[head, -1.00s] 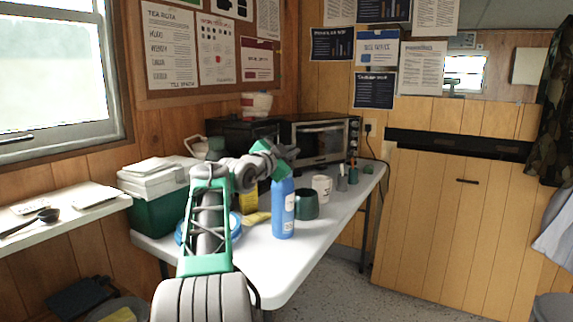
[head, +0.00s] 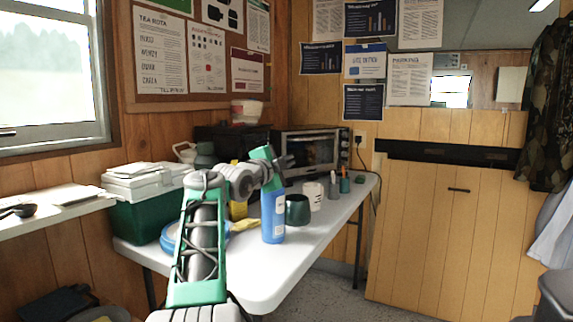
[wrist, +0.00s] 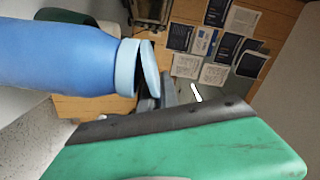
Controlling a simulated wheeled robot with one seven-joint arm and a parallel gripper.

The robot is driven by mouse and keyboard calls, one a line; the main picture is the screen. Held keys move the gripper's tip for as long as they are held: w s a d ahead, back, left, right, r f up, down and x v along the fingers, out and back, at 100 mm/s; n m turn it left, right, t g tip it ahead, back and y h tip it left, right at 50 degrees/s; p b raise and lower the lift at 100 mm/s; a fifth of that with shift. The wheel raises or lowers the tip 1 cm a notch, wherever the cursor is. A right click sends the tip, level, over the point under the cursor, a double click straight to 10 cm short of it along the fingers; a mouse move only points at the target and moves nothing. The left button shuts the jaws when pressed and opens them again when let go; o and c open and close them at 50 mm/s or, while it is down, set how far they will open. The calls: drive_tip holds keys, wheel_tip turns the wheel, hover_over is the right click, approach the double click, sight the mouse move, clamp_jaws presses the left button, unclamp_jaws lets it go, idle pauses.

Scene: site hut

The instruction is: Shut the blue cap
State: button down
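The blue bottle (head: 273,218) stands upright near the front edge of the white table (head: 270,280). My gripper (head: 286,162) is at the bottle's top and hides the cap in the head view. In the wrist view the bottle (wrist: 60,58) lies sideways across the left. Its pale blue cap (wrist: 151,69) is tilted off the neck ring (wrist: 127,67), close to it at the upper side with a gap at the lower side. My grey fingers (wrist: 158,98) are just beside the cap's lower edge. Their opening is unclear.
A dark green mug (head: 298,210) and a white mug (head: 312,194) stand just right of the bottle. A yellow item (head: 245,225) and a blue round item (head: 168,238) lie left. A toaster oven (head: 310,151) and a green cool box (head: 140,222) stand behind.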

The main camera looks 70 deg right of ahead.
drive_tip(key=c, duration=1.6)
unclamp_jaws()
drive_tip(key=shift+c, duration=0.2)
drive_tip(key=w+a, duration=0.1)
drive_tip(key=a, duration=0.6)
drive_tip(key=shift+a+p, duration=0.3)
drive_tip(key=shift+p, duration=0.05)
drive_tip(key=shift+w, duration=0.15)
